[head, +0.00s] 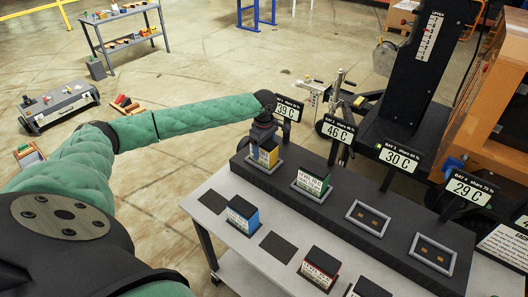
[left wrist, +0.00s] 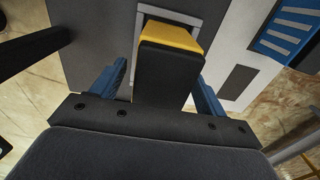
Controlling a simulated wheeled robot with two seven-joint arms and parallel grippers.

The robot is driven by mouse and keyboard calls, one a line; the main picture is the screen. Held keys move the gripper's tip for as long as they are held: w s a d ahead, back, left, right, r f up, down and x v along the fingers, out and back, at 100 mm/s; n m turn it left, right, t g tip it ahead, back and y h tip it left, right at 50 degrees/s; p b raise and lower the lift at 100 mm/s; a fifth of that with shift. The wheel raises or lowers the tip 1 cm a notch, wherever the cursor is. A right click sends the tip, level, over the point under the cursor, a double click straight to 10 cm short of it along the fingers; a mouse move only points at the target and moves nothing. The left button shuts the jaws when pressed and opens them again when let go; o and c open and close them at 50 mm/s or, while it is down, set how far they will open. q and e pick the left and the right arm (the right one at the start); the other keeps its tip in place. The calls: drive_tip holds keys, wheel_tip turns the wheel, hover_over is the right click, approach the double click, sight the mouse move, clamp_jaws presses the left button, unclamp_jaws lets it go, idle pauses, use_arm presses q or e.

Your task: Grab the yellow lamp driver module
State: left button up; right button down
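The yellow lamp driver module (head: 265,154) stands upright in the far-left bay of the dark rack, under the 39 C sign. It has a black top and a pale printed label. My left gripper (head: 264,141) is right above it, pointing down. In the left wrist view the module's yellow part (left wrist: 178,36) and black top lie between the two blue fingers of my left gripper (left wrist: 161,72). The fingers are spread, with narrow pale gaps showing beside the module. The fingertips' depth along the module is hard to tell. My right gripper is not in view.
A green module (head: 310,184) sits in the neighbouring bay; two bays (head: 367,218) to the right are empty. Blue (head: 242,213) and red (head: 319,267) modules stand on the grey table (head: 212,200) in front, with an empty dark pad (head: 277,246) between them. Bay signs (head: 339,129) rise behind the rack.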

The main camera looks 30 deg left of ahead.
use_arm(q)
drive_tip(key=c, duration=1.4)
drive_tip(key=shift+r, duration=0.1)
